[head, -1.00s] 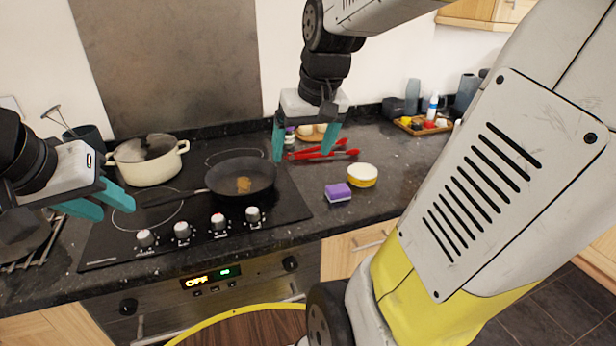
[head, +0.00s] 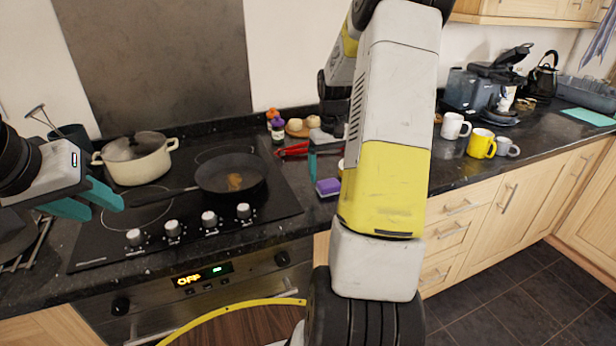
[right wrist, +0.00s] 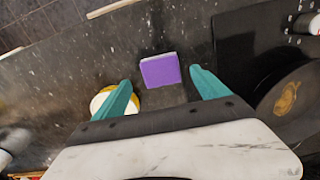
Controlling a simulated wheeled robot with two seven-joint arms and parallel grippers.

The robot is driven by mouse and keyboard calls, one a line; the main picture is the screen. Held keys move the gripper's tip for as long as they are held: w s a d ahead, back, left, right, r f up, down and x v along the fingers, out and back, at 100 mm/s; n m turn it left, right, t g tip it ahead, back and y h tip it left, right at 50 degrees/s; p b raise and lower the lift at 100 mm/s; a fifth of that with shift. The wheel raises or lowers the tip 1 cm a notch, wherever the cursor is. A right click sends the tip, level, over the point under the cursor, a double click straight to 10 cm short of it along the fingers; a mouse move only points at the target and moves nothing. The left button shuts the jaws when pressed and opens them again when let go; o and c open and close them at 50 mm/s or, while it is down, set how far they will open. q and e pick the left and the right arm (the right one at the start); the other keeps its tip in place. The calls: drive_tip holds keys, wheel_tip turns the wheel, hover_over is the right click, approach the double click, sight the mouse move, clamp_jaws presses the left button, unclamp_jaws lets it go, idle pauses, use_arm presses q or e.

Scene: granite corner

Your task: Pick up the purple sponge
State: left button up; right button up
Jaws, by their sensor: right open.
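The purple sponge (head: 328,187) lies on the dark granite counter just right of the hob in the head view. In the right wrist view the sponge (right wrist: 161,70) lies ahead of and between the two teal fingers of my right gripper (right wrist: 163,92). That gripper is open and empty. In the head view one teal finger of my right gripper (head: 312,160) shows above and left of the sponge; my own arm hides much of the rest. My left gripper (head: 95,197) is at the left, above the hob's left side, with its teal fingers apart and nothing between them.
A yellow-and-white round container (right wrist: 114,103) is beside my right gripper's left finger, partly behind it. A black frying pan (head: 230,174) and a cream pot (head: 136,158) stand on the hob. Red tongs (head: 292,151) lie behind the sponge. Mugs (head: 482,143) stand farther right.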

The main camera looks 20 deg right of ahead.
sight(329, 183)
wheel_tip(329, 183, down, 4)
drive_tip(key=shift+a+f, duration=0.1)
drive_tip(key=shift+f, duration=0.1)
drive_tip(key=c, duration=1.4)
drive_tip(key=shift+c, duration=0.2)
drive_tip(key=shift+r, duration=0.1)
